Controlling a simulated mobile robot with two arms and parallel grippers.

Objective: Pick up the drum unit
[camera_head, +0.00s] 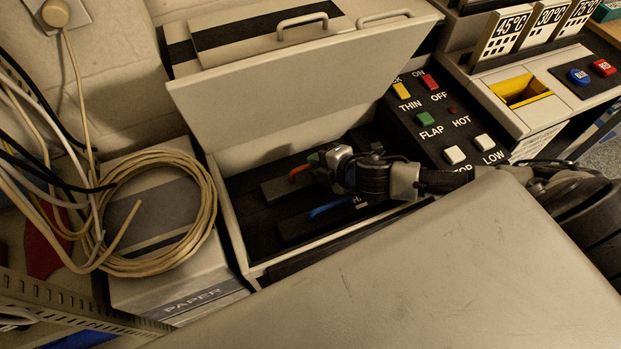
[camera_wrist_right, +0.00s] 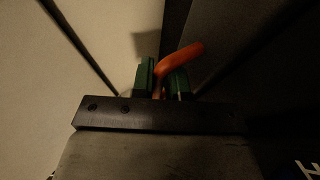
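The open machine bay (camera_head: 235,225) holds two dark blocks. One has a red handle (camera_head: 299,171), the other a blue handle (camera_head: 330,207). No label names the drum unit, so I cannot tell which block it is. My right gripper (camera_head: 316,160) reaches in from the right, at the red handle. In the right wrist view, its green fingertips (camera_wrist_right: 162,80) are close together, with the red handle (camera_wrist_right: 184,59) emerging between them and bending over the right finger. I cannot tell whether they press on it. My left gripper is not in view.
A raised grey lid (camera_head: 265,95) stands behind the bay. A button panel (camera_head: 440,125) lies to its right. A coiled cable (camera_head: 205,205) rests over the paper unit (camera_head: 195,292) on the left. A large pale panel (camera_head: 430,280) fills the front.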

